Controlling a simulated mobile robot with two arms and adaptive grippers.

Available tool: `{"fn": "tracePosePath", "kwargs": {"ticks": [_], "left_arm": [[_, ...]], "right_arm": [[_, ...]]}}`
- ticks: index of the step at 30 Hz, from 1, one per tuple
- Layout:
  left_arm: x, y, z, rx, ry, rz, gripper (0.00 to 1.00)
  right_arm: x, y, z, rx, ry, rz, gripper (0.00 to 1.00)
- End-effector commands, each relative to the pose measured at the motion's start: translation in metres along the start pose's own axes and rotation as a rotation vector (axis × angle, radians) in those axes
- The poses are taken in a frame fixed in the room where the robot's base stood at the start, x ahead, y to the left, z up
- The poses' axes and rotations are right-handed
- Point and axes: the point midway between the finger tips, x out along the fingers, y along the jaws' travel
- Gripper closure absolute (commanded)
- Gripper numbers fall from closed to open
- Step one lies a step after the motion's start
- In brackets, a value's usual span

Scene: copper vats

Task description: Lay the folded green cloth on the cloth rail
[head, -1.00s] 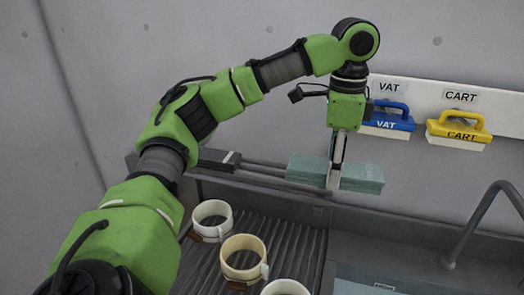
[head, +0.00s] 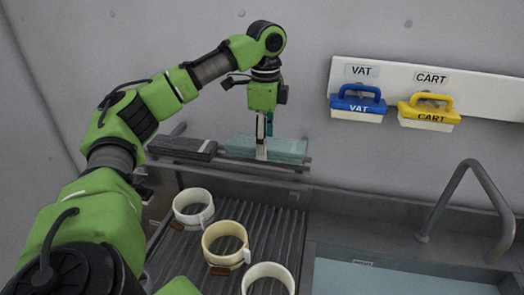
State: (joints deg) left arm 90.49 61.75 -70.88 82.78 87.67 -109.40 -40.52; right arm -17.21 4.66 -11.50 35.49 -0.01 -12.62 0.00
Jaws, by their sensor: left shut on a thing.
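The folded green cloth (head: 290,150) is a flat pale teal-green bundle, level, at the right part of the cloth rail (head: 240,168). My left gripper (head: 262,150) points down and is shut on the cloth near its middle. The cloth is over the rail's dark bars; I cannot tell whether its underside rests on them or hangs just above. My right gripper is not in view.
A folded dark cloth (head: 182,147) lies on the rail close to the left. A sink (head: 400,280) with a grey tap (head: 465,190) is at right. Blue VAT (head: 357,105) and yellow CART (head: 429,113) brushes hang on the wall.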

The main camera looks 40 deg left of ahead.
Motion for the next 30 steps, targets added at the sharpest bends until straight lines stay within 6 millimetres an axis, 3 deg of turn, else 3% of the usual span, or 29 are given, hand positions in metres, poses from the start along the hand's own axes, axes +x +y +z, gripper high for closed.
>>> {"fn": "tracePosePath", "kwargs": {"ticks": [5, 12, 21, 22, 24, 30], "left_arm": [[0.013, -0.004, 0.011, -0.002, -0.003, 0.003, 0.81], [0.04, -0.004, 0.009, -0.001, 0.0, 0.0, 0.81], [0.043, -0.004, 0.008, -0.001, 0.001, 0.0, 0.81], [0.044, -0.004, 0.008, -0.001, 0.0, 0.0, 0.49], [0.044, -0.004, 0.008, -0.001, 0.0, 0.0, 0.35], [0.044, -0.004, 0.008, -0.001, 0.0, 0.0, 0.35]], "right_arm": [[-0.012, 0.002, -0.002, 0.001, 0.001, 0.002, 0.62], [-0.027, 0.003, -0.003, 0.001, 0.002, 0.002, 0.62], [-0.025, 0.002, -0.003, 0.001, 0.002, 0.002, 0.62], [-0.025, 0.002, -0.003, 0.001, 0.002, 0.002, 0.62], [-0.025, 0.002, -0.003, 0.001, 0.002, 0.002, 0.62], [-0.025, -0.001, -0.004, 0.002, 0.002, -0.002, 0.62]]}}
